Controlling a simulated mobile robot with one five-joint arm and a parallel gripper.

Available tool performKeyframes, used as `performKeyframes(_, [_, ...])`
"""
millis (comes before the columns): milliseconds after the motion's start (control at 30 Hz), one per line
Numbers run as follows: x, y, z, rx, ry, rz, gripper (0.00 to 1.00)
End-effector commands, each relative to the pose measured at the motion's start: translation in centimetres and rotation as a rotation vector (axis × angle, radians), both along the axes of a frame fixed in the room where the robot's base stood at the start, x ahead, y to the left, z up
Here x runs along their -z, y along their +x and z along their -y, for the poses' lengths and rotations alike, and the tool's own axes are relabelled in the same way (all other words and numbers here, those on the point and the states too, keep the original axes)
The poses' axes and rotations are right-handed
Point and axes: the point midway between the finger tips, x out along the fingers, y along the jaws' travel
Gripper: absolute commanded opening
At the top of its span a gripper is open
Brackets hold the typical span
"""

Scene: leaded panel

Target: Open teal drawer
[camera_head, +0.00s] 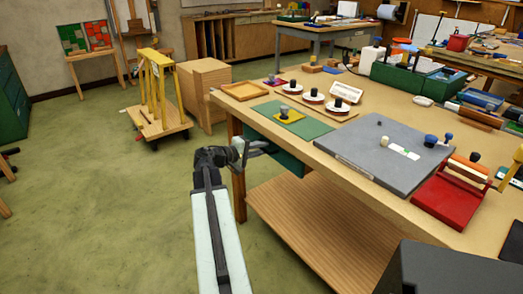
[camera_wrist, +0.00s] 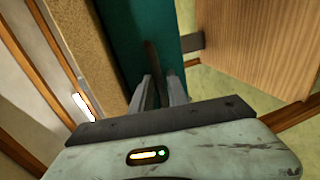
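The teal drawer (camera_head: 287,160) hangs under the left end of the workbench (camera_head: 345,172), mostly hidden by the tabletop. Its teal face (camera_wrist: 125,45) fills the upper middle of the wrist view. A thin dark handle (camera_wrist: 151,58) shows against it. My gripper (camera_head: 257,148) is at the drawer, below the tabletop edge. In the wrist view my gripper (camera_wrist: 160,90) has its two grey fingers close together, one on each side of the handle, and appears shut on it. How far the drawer stands out is hard to tell.
A green mat (camera_head: 290,120), a grey board (camera_head: 385,155) and a red tool (camera_head: 450,190) lie on the bench. A wooden lower shelf (camera_head: 315,225) and a bench leg (camera_head: 238,180) are near my arm. The green floor (camera_head: 90,210) is clear at left.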

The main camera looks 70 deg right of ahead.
Motion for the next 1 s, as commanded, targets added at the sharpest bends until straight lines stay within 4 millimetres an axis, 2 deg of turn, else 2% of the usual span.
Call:
performKeyframes(67, [-0.01, 0.0, -0.01, 0.0, 0.0, 0.0, 0.2])
performKeyframes(133, [-0.01, 0.0, -0.01, 0.0, 0.0, 0.0, 0.0])
performKeyframes(1000, [0.01, -0.09, 0.0, 0.002, 0.001, 0.001, 0.0])
